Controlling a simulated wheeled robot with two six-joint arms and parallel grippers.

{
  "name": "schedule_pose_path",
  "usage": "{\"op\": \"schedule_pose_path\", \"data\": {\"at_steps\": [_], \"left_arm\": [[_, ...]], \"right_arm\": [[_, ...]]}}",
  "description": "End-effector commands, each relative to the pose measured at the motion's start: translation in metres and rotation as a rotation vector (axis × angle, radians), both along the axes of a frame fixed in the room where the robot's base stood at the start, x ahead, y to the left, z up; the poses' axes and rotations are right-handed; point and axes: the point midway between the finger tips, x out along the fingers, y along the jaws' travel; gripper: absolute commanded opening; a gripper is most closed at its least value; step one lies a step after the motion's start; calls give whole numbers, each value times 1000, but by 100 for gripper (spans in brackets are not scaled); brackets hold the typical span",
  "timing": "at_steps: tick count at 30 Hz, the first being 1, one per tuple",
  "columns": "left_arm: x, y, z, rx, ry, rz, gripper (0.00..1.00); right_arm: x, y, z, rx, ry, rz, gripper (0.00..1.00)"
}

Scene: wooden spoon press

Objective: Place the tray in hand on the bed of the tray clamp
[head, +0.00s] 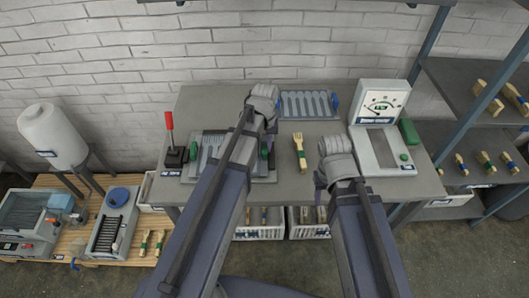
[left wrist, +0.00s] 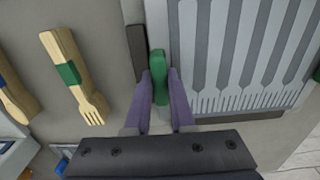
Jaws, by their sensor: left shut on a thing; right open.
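The tray in hand, a grey plate with fork-shaped slots, shows in the head view (head: 211,148) and at the right of the left wrist view (left wrist: 258,50). My left gripper (left wrist: 158,92) is shut on its green handle (left wrist: 157,62). The head view shows the tray over the dark bed of the tray clamp (head: 272,178), beside the clamp's red lever (head: 170,130). I cannot tell whether the tray touches the bed. My left arm covers part of both. My right gripper (head: 337,158) is right of the wooden fork, empty, its fingertips mostly hidden.
A wooden fork with a green band (head: 300,152) lies right of the clamp. A slotted tray with blue handles (head: 308,104) lies at the back of the table. A gauge device (head: 380,112) stands to the right. White crates (head: 262,225) stand under the table.

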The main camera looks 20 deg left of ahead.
Motion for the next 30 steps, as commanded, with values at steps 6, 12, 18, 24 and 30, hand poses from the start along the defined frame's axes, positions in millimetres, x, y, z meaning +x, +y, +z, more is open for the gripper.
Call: {"op": "schedule_pose_path", "data": {"at_steps": [6, 12, 18, 24, 30], "left_arm": [[0, 0, -6, 1, 0, 0, 0], [0, 0, -9, 1, 0, 0, 0], [0, 0, -9, 0, 0, 0, 39], [0, 0, -9, 0, 0, 0, 52], [0, 0, -8, 0, 0, 0, 52]], "right_arm": [[0, 0, -6, 0, 0, 0, 50], [0, 0, -9, 0, 0, 0, 50], [0, 0, -9, 0, 0, 0, 50], [0, 0, -9, 0, 0, 0, 50], [0, 0, -8, 0, 0, 0, 50]]}}
